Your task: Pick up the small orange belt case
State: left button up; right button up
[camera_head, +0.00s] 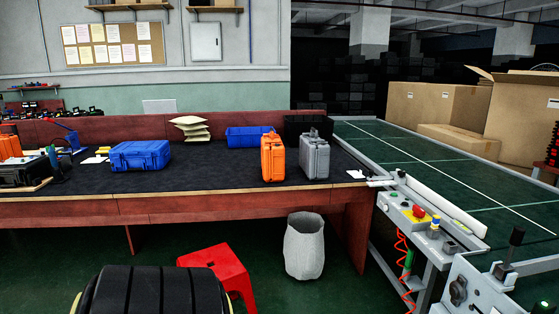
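Part of another orange object (9,146) shows at the far left edge of the bench, cut off by the frame. I cannot tell which of these, if either, is the small belt case. Neither of my grippers is in view.
The workbench (120,208) also carries a blue case (140,155) and a blue bin (248,136). In front are a red stool (215,264) and a pale waste bin (304,247). A green-topped conveyor table (430,165) and control panel (420,214) stand right.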

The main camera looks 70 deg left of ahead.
aim_at(273, 149)
jog(key=u, duration=2.3)
